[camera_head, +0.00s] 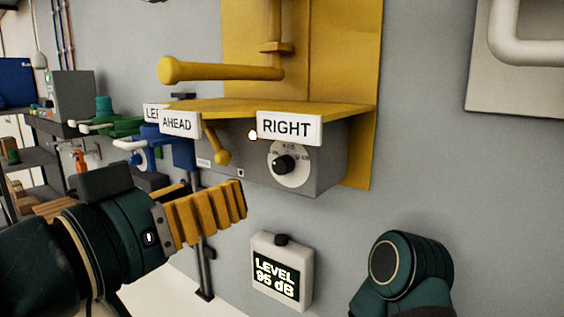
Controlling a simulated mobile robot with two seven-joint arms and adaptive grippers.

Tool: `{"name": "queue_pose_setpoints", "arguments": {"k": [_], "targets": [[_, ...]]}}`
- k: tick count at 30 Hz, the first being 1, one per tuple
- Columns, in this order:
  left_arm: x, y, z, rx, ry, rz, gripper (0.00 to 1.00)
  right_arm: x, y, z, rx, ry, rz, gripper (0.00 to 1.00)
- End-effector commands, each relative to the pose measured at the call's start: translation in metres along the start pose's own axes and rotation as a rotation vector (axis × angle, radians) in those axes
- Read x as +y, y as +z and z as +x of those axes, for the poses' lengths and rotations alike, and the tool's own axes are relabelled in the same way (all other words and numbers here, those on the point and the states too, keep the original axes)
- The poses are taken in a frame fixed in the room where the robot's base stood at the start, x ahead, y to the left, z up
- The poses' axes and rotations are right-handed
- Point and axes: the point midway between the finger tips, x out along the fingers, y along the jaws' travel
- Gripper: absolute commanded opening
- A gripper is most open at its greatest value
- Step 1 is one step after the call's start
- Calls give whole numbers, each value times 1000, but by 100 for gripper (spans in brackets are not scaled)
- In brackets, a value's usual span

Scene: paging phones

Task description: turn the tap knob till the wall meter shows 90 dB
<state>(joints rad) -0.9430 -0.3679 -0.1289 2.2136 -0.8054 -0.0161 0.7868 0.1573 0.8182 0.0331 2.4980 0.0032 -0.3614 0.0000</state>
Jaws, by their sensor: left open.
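The tap knob (284,165) is a small black knob on a round white dial with markings, on the front of a grey box (330,160) on the wall. The wall meter (281,272) is a white box below it; its dark display reads LEVEL and what looks like 95 dB. My left gripper (240,199), with ribbed yellow fingers, is open, lower left of the knob and apart from it in the picture. The gap between its fingers is hard to see from this side. My right gripper is not in view.
A yellow shelf (230,108) with RIGHT (289,128) and AHEAD (180,123) signs overhangs the box. A yellow lever (218,148) hangs left of the knob. A thick yellow bar (220,71) juts out above. A dark green arm part (410,262) is at lower right.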

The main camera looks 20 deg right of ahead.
Motion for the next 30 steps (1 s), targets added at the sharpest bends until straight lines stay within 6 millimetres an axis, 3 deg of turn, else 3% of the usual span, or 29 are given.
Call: {"name": "queue_pose_setpoints", "arguments": {"k": [5, 21, 30], "targets": [[-1, 2, 18, -2, -2, 1, 58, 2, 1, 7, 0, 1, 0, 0], [-1, 4, 111, -2, 0, 0, 58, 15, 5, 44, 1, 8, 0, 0], [-1, 1, 135, -1, 0, -1, 58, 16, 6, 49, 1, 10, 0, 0]]}}
